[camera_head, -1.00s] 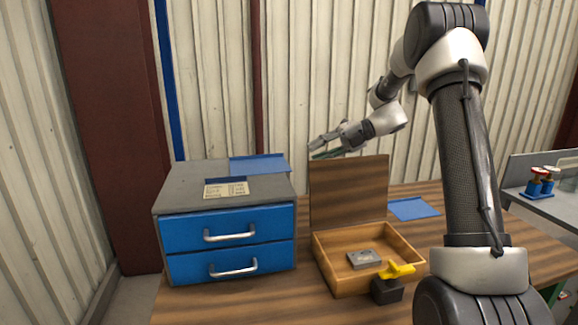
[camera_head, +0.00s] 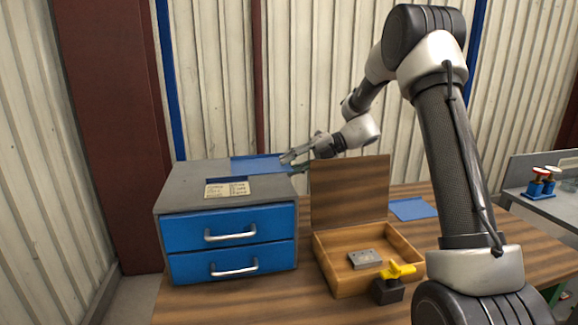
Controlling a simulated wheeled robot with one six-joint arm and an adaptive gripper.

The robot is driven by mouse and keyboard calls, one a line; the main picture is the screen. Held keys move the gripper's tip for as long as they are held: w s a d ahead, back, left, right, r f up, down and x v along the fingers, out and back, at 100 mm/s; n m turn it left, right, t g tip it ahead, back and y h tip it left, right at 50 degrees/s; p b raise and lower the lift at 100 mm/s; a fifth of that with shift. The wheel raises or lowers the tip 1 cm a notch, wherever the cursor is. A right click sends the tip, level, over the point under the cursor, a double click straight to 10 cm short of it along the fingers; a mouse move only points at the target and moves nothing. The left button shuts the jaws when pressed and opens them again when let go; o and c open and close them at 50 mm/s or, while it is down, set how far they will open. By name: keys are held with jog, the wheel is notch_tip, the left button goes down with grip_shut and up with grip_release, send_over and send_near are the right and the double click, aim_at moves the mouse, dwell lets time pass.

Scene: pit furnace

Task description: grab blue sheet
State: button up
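A blue sheet (camera_head: 256,163) lies flat on the grey top of the drawer cabinet (camera_head: 185,183), at its back right, with its right edge reaching past the cabinet's edge. A second blue sheet (camera_head: 413,208) lies on the wooden table behind the open box. My gripper (camera_head: 287,163) is at the right edge of the sheet on the cabinet, pointing left. Its fingers look spread, one above and one lower by the sheet's edge. I cannot tell whether they touch the sheet.
An open wooden box (camera_head: 330,272) with its raised lid (camera_head: 349,192) stands right of the cabinet and holds a grey metal block (camera_head: 364,259). A yellow-handled item (camera_head: 399,271) is in front. A label card (camera_head: 227,190) lies on the cabinet.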

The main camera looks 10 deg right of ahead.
jog(key=shift+c, duration=0.2)
grip_shut()
jog(key=shift+s, duration=0.1)
jog(key=r+v, duration=0.1)
jog(key=v, duration=1.4)
jog(key=shift+r, duration=0.35)
jog(key=shift+d, duration=0.1)
